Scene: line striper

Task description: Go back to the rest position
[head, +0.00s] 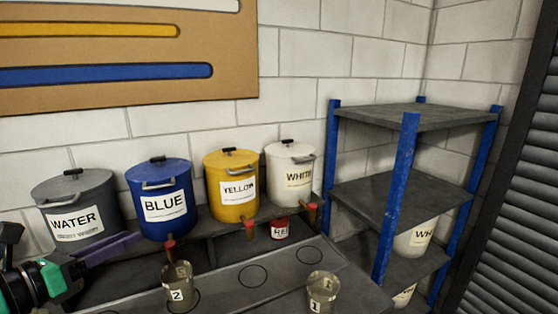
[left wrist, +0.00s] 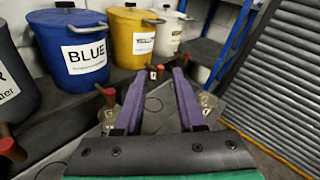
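My left gripper (head: 122,244) comes in from the left in the head view, in front of the water and blue pots. In the left wrist view its two purple fingers (left wrist: 158,78) stand apart with nothing held between them. A clear cup marked 2 (head: 177,290) stands under the blue pot's red tap, to the right of the gripper. A clear cup marked 1 (head: 322,296) stands farther right on the bench. In the left wrist view, cups show partly hidden beside the fingers. My right gripper is not in view.
Grey water (head: 72,205), blue (head: 160,190), yellow (head: 231,185) and white (head: 290,182) pots stand along the wall. A small red container (head: 280,231) sits behind the bench (head: 225,284). A shelf with blue posts (head: 395,200) and a shutter (head: 520,200) stand right.

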